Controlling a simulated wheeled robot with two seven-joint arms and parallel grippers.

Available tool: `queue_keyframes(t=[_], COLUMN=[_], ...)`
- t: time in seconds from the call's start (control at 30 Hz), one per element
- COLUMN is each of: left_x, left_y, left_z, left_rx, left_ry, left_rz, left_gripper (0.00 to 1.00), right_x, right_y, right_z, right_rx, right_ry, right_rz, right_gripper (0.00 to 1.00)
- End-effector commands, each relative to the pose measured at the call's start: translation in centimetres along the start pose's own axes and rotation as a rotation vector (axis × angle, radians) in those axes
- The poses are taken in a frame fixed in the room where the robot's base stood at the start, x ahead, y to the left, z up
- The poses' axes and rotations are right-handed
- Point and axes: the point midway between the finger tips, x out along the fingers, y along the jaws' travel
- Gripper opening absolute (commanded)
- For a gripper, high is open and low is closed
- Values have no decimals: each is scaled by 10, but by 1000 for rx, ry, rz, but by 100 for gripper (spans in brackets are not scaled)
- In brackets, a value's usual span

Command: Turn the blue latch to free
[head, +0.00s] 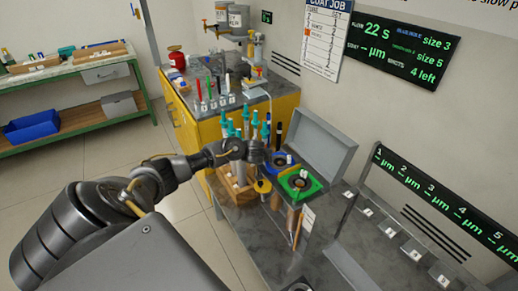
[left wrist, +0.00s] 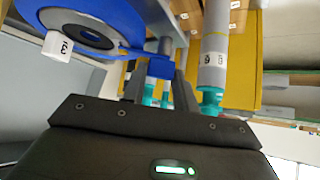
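I take this tab for the blue latch. My left gripper (head: 262,172) is just left of the blue fixture. In the left wrist view its dark fingers (left wrist: 157,88) stand apart near the tab's end. Whether they touch the tab is unclear. My right gripper cannot be made out.
Numbered pads (head: 390,232) lie at right.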

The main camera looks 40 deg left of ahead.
Motion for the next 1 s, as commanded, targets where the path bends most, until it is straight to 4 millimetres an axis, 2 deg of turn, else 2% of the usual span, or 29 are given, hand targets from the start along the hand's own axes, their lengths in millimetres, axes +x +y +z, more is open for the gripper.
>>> queue_keyframes(t=[0.03,0.13,0.17,0.57,1.0], left_x=[0,0,0,-1,0], left_y=[0,0,0,-3,-7], left_z=[0,0,0,0,-1], left_rx=[0,0,0,67,329], left_ry=[0,0,0,-2,-3], left_rz=[0,0,0,65,329], left_gripper=[21,8,6,6,6], right_x=[0,0,0,-9,-32], right_y=[0,0,0,0,0], right_z=[0,0,0,-1,-3], right_rx=[0,0,0,0,1], right_ry=[0,0,0,0,0], right_rz=[0,0,0,0,-1], right_gripper=[36,36,36,36,36])
